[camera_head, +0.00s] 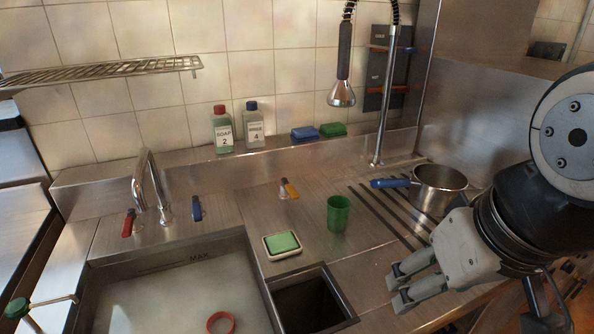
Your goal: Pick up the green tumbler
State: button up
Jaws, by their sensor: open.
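The green tumbler (338,214) stands upright on the steel counter, near the middle of the view. It is right of the green sponge in its dish and left of the grooved drainer. My gripper (396,286) is at the lower right, in front of and to the right of the tumbler. Its fingers point left and are apart, with nothing seen between them. The gripper does not touch the tumbler.
A steel pot (438,190) with a blue handle stands on the drainer, behind my gripper. A sponge dish (282,254) and an open square well (311,300) lie left of it. The filled sink (180,290) is further left. A sprayer (342,92) hangs above the back.

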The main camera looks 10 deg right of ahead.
aim_at(338, 206)
jog(key=i+l+u, duration=0.15)
jog(key=l+u, duration=0.15)
jog(key=i+l+u, duration=0.1)
jog(key=l+u, duration=0.45)
jog(key=l, duration=0.15)
